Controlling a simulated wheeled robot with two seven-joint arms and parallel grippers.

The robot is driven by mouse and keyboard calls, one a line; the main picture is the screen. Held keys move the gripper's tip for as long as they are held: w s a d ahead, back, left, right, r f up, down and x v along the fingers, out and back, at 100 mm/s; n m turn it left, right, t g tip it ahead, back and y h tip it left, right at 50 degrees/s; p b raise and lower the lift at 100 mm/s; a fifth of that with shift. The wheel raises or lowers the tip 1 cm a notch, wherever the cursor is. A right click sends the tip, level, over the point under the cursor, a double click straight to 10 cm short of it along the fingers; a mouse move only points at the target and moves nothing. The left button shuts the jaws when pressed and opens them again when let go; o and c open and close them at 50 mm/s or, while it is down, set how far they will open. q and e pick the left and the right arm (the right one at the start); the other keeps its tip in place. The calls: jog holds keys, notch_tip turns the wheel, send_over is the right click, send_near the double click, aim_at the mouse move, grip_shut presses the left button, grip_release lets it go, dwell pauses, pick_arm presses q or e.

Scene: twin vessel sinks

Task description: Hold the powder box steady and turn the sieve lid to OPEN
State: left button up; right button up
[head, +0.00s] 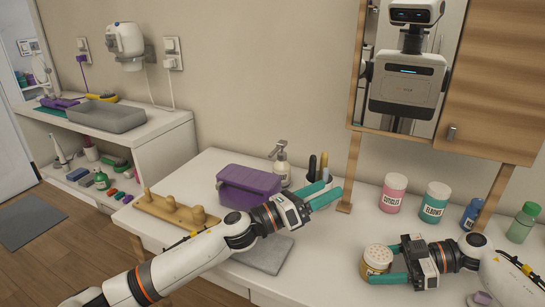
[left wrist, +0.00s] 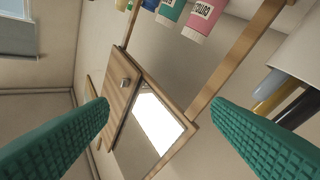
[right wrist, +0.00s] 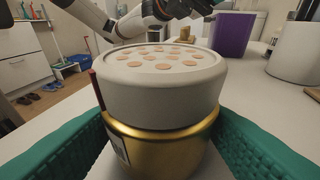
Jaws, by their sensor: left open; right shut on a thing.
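The powder box (head: 375,262) stands on the white counter, with a gold body and a pale sieve lid (head: 378,252) pierced with holes. In the right wrist view the gold body (right wrist: 165,148) sits between my green fingers, below the wide cream lid (right wrist: 160,85). A dark red mark shows at the left side of the lid. My right gripper (head: 376,264) is shut on the powder box's body. My left gripper (head: 325,194) is open and empty, up and left of the box, above the counter. The lid's lettering cannot be read.
A purple box (head: 248,187), a soap dispenser (head: 281,165) and a wooden peg board (head: 175,211) stand to the left. A grey mat (head: 265,254) lies in front. Pink (head: 393,193) and teal (head: 434,203) jars stand behind the powder box.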

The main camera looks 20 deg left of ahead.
pick_arm(q)
jog(key=w+a+r+n+t+y, duration=0.1)
jog(key=a+r+n+t+y, duration=0.1)
jog(key=a+n, duration=0.4)
jog(key=w+a+r+n+t+y, duration=0.1)
jog(key=a+r+n+t+y, duration=0.1)
jog(key=a+n+t+y, duration=0.2)
jog(key=shift+w+a+r+n+y, duration=0.2)
jog(key=shift+w+a+n+y, duration=0.1)
jog(key=shift+a+n+y, duration=0.95)
jog(key=shift+a+m, duration=0.1)
jog(key=shift+m, duration=0.25)
pick_arm(e)
jog(key=o, duration=0.8)
pick_arm(q)
jog(key=shift+h, duration=0.25)
pick_arm(e)
jog(key=shift+o, duration=0.2)
